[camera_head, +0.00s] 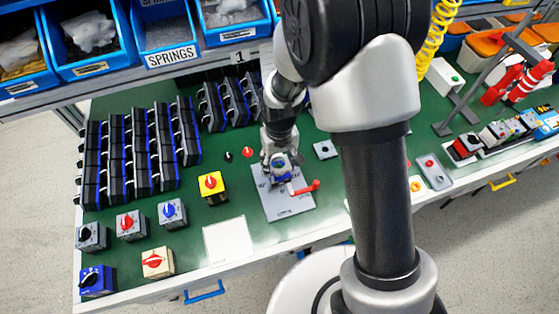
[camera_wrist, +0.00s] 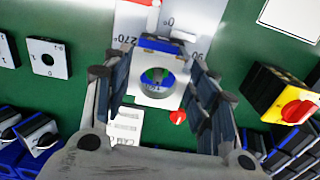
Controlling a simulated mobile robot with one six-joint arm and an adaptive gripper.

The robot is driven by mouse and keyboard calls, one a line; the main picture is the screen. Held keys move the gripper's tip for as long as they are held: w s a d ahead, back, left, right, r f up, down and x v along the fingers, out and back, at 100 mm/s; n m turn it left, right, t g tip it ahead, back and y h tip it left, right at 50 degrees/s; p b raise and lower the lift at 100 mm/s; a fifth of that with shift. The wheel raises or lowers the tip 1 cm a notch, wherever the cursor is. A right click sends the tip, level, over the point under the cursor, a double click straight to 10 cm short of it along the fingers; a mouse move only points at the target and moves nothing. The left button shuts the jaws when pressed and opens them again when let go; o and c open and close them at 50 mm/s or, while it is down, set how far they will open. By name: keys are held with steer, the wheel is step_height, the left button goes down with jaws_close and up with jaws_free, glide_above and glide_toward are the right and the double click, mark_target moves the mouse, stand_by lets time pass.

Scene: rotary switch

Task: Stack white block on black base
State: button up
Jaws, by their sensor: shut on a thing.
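My gripper (camera_head: 281,160) is shut on a small block (camera_wrist: 152,60) with a blue band and a pale grey-white face around a round opening. In the wrist view the block sits between the fingers, and green shows through its ring. In the head view it is over the grey angle-marked plate (camera_head: 285,206), beside a red handle (camera_head: 306,188). I cannot tell whether it touches the plate or something on it. The fingers hide part of the block. I cannot single out the black base under it.
A yellow switch with a red knob (camera_head: 211,187) stands left of the plate, and several grey, blue and cream switches stand at the front left. Rows of black-and-blue units (camera_head: 130,155) fill the back left. A white sheet (camera_head: 228,241) lies in front. A square plate (camera_head: 325,150) lies right.

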steer(key=shift+f+b, duration=0.45)
steer(key=shift+f, duration=0.2)
steer(key=o, duration=1.1)
steer(key=shift+r, duration=0.1)
step_height(320, 180, up, 12)
steer(key=shift+f, duration=0.1)
steer(key=s+d+r+m+t, duration=0.1)
steer(key=s+d+r, duration=0.3)
steer(key=r, duration=0.2)
steer(key=s+d+r+m+t, duration=0.1)
steer(key=s+d+r, duration=0.2)
steer(key=r, duration=0.3)
steer(key=s+d+r+t, duration=0.1)
steer(key=s, duration=0.3)
steer(key=s+d+r, duration=0.2)
steer(key=s, duration=0.1)
steer(key=s+d+r+m+t, duration=0.1)
steer(key=s+d, duration=0.1)
steer(key=s, duration=0.2)
steer(key=shift+s+d+r+t, duration=0.15)
steer(key=shift+s+r+t, duration=0.1)
steer(key=shift+s+t, duration=0.05)
